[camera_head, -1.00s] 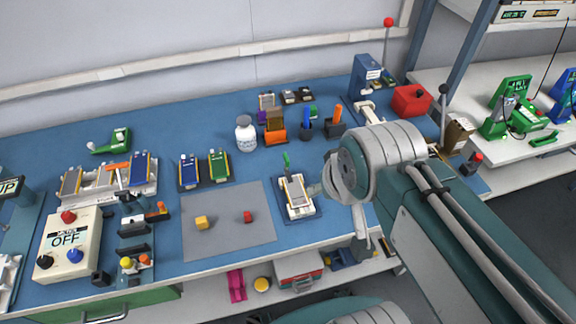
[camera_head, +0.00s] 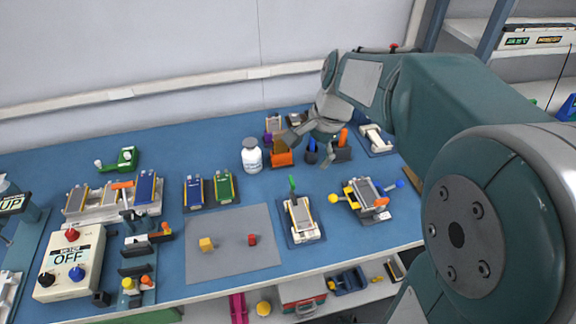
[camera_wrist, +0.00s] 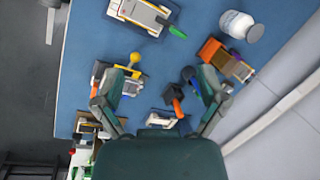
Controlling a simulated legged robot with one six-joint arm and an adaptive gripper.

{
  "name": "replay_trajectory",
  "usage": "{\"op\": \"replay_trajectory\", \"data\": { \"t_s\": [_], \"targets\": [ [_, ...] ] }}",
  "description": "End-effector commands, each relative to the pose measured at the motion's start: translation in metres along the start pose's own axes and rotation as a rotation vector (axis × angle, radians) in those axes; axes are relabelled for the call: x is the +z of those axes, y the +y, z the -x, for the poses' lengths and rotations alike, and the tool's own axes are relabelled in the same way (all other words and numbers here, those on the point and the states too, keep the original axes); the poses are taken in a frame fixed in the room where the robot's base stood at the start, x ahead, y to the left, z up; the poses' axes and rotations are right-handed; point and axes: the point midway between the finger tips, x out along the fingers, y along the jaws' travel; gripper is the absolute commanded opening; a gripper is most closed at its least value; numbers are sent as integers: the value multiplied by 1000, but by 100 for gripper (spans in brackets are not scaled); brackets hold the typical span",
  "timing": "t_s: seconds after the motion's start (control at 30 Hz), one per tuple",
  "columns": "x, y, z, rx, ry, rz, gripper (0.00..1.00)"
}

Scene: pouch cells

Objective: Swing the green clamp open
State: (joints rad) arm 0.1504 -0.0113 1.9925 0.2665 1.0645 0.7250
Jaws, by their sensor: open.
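The green clamp handle (camera_head: 293,186) stands up at the back end of a white fixture on a dark base (camera_head: 318,238), right of the grey mat. In the wrist view the green handle (camera_wrist: 177,33) shows at the top, at the end of its fixture (camera_wrist: 118,10). My gripper (camera_head: 308,148) is open and empty, over the back of the table, behind and slightly right of the clamp. In the wrist view my gripper's fingers (camera_wrist: 155,82) are spread wide, apart from the clamp.
A fixture with yellow and blue knobs (camera_head: 365,192) stands right of the clamp. An orange holder (camera_head: 281,158), dark holders with orange tools (camera_head: 343,150) and a white bottle (camera_head: 251,156) stand near my gripper.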

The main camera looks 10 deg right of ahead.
Motion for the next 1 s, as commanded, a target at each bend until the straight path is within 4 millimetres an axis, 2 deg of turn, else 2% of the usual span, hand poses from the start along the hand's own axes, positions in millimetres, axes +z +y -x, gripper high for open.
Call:
{"op": "replay_trajectory", "data": {
  "t_s": [0.03, 0.2, 0.4, 0.53, 0.67, 1.0],
  "targets": [
    [-12, -7, -11, 12, -30, -74, 91],
    [-48, -26, -45, 43, -123, -332, 91],
    [-77, -38, -78, 76, -198, -552, 91],
    [-82, -40, -86, 85, -214, -603, 91],
    [-80, -40, -96, 87, -217, -607, 91],
    [-66, -39, -155, 89, -216, -603, 91]
  ]
}}
